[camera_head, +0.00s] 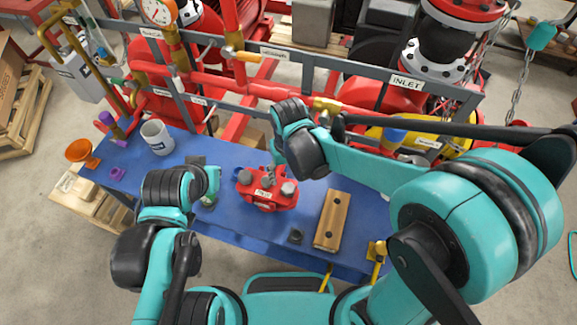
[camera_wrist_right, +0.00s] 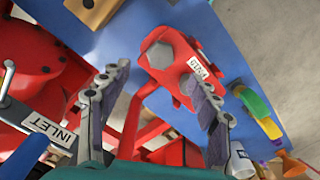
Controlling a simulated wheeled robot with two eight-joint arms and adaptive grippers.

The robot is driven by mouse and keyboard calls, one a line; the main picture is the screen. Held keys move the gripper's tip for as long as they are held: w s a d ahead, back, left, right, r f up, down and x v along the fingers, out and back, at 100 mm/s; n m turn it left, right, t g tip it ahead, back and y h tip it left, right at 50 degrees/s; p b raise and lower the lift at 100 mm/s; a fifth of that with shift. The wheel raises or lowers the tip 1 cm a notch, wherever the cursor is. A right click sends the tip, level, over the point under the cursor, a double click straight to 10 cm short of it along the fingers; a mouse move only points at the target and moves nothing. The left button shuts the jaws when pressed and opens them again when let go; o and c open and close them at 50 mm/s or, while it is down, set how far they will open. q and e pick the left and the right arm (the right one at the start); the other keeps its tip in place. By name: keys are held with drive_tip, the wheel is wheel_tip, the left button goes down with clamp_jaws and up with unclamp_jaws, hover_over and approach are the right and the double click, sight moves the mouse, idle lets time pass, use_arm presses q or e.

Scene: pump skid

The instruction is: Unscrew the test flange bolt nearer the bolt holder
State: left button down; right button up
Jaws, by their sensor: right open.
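The red test flange (camera_head: 262,204) sits on the blue bench top, with a grey bolt (camera_head: 289,187) on its right and another grey bolt (camera_head: 245,175) on its left. The right one is nearer the wooden bolt holder (camera_head: 332,220). My right gripper (camera_head: 270,174) is above the flange. In the right wrist view its fingers (camera_wrist_right: 157,105) are spread, with nothing between them.
A white mug (camera_head: 157,137), an orange funnel (camera_head: 82,151) and a purple item (camera_head: 115,172) stand at the bench's left end. A small dark nut-like part (camera_head: 296,236) lies left of the bolt holder. Red pipes and a grey rail run behind the bench.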

sight(288, 187)
wheel_tip(288, 187, down, 8)
drive_tip(key=shift+r+b, duration=0.25)
drive_tip(key=shift+b, duration=0.65)
drive_tip(key=shift+a+f, duration=0.1)
drive_tip(key=shift+c, duration=0.2)
